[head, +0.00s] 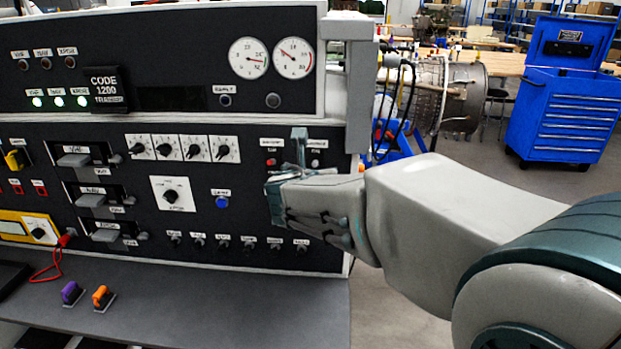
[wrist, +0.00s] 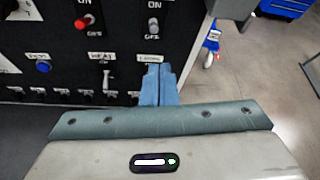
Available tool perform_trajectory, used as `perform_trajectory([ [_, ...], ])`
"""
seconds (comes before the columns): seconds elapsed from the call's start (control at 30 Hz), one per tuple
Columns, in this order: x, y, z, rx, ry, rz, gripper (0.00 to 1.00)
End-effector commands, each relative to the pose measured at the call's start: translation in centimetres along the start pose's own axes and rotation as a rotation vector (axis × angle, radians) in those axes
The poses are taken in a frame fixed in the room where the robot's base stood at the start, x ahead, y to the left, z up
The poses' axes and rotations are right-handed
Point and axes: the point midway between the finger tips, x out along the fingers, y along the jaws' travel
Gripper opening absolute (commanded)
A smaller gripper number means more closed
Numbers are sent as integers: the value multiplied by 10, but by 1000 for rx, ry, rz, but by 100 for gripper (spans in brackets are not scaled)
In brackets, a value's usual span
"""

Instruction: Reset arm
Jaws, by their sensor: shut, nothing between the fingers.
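My arm reaches in from the right in the head view. My gripper (head: 299,140) is in front of the right part of the black control panel (head: 240,255), near a red button and a grey switch. In the wrist view my gripper (wrist: 159,72) shows as two blue-grey fingers close together, shut with nothing between them. The fingertips are near the panel's right edge; whether they touch it I cannot tell. In the wrist view a red toggle (wrist: 84,22) and a grey toggle (wrist: 154,26), each marked ON and OFF, sit beyond the fingers.
Two dials (head: 249,58), several knobs and a blue button (head: 222,202) are on the panel. A purple block (head: 71,292) and an orange block (head: 103,297) lie on the grey desk (head: 230,315). A blue tool chest (head: 566,115) and a turbine stand behind at right.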

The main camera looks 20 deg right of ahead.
Motion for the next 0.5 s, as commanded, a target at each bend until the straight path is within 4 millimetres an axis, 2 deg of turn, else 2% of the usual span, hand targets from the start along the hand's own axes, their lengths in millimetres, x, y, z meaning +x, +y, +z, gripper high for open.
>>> perform_trajectory([
  [0.37,-2,-1,0,4,1,-2,0],
  [0.5,-6,-11,-7,131,30,-28,0],
])
